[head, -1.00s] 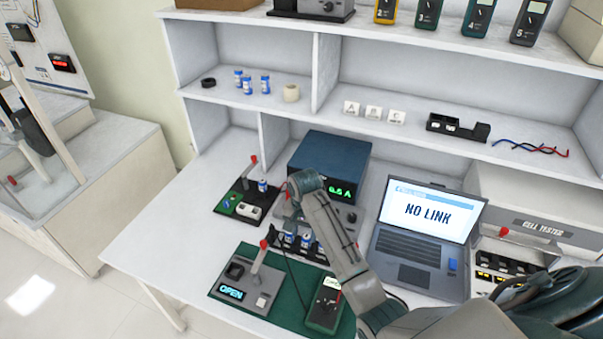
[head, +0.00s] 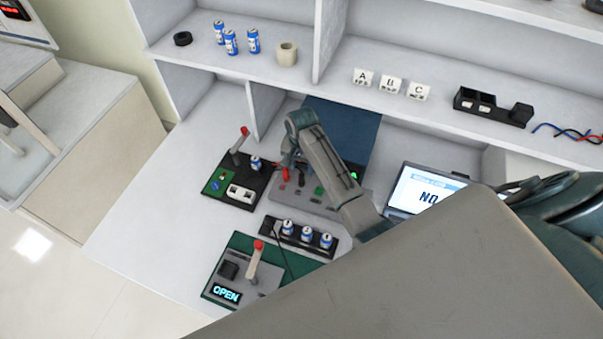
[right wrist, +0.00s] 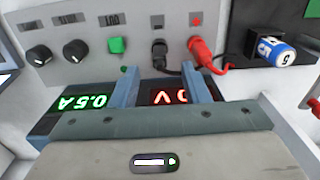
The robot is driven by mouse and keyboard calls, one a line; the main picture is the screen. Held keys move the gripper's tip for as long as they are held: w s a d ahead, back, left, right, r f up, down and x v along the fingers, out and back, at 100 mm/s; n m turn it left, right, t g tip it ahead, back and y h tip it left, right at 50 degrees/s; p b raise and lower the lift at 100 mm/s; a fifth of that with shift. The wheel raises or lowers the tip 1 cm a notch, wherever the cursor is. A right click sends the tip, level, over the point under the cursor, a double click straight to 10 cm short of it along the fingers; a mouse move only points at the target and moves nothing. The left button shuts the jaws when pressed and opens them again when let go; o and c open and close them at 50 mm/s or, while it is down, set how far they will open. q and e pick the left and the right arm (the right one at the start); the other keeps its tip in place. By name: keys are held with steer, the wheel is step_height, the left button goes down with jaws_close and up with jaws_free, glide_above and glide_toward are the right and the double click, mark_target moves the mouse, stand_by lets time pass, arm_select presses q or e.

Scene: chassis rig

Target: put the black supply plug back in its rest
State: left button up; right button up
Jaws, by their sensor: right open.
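The black supply plug (right wrist: 159,52) shows in the right wrist view on the grey front panel of the power supply, with a black lead below it. The red plug (right wrist: 202,50) is beside it to the right, with a red lead. My right gripper (right wrist: 160,70) is open, its two blue-grey fingers pointing at the panel on either side of the black plug. I cannot tell whether they touch it. Whether the plug sits in a socket or its rest is unclear. My left gripper is not in view.
A blue-labelled cell (right wrist: 272,49) in a black holder is right of the plugs in the wrist view. In the head view, a cell rack (head: 306,242), a lever board (head: 240,180) and an OPEN switch box (head: 240,275) crowd the table. A large grey surface covers the lower right.

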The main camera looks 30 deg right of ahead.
mark_target(301, 174)
steer(key=shift+f+p, duration=0.4)
steer(key=shift+f, duration=1.45)
steer(key=shift+r, duration=0.1)
jaws_close()
